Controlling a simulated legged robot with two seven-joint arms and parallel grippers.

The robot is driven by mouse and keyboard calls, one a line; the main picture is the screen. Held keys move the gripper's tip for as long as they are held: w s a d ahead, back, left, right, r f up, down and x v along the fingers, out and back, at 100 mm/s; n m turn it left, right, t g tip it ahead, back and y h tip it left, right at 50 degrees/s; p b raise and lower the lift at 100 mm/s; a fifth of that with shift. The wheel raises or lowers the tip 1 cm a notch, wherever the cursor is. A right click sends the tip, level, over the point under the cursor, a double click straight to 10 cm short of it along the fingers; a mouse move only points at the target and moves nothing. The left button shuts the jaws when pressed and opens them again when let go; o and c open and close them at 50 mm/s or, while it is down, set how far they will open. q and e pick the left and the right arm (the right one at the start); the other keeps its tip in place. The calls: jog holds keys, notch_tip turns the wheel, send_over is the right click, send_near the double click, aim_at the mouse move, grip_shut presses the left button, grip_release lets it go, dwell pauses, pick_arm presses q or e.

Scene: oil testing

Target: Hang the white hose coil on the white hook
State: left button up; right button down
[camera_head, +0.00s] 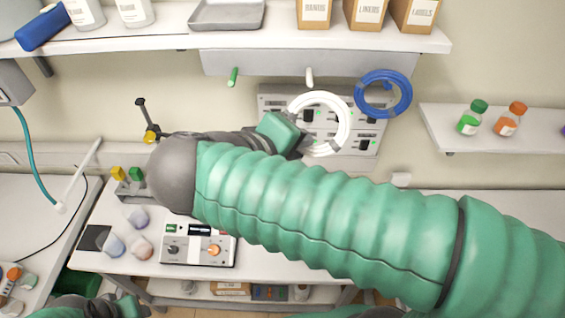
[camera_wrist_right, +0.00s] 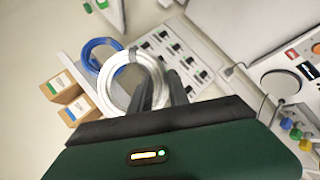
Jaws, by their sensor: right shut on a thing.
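The white hose coil (camera_head: 346,118) is a ring held up in front of the wall panel. My right gripper (camera_head: 304,143) is shut on the coil's lower left part. In the right wrist view the coil (camera_wrist_right: 105,92) shows beyond my dark fingers (camera_wrist_right: 163,92), which close on its right side. The white hook (camera_head: 309,76) is a bare peg on the grey rail, just above the coil in the head view; the two appear apart. My left gripper (camera_head: 128,306) is partly visible at the bottom left edge; its fingers are unclear.
A blue coil (camera_head: 405,97) hangs on the rail (camera_head: 270,66) at right; a green hook (camera_head: 233,77) at left is bare. The switch panel (camera_head: 365,146) is behind the coil. An upper shelf (camera_head: 165,39) with boxes and bottles overhangs. A control box (camera_head: 198,250) stands on the bench.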

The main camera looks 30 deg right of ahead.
jog(key=w, duration=0.2)
jog(key=shift+w+a+r, duration=0.15)
jog(key=shift+w+a, duration=0.05)
jog(key=shift+w, duration=0.55)
jog(key=shift+w+d+p, duration=0.25)
jog(key=shift+d+p, duration=0.15)
jog(key=shift+d, duration=0.45)
pick_arm(q)
jog(key=shift+w+a+r+b, duration=0.1)
jog(key=shift+w+a+b, duration=0.15)
jog(key=shift+a+b, duration=0.05)
pick_arm(e)
jog(key=w+d+f, duration=0.1)
jog(key=w+d, duration=0.2)
jog(key=w, duration=0.2)
jog(key=shift+f, duration=0.4)
pick_arm(q)
jog(key=shift+a, duration=0.1)
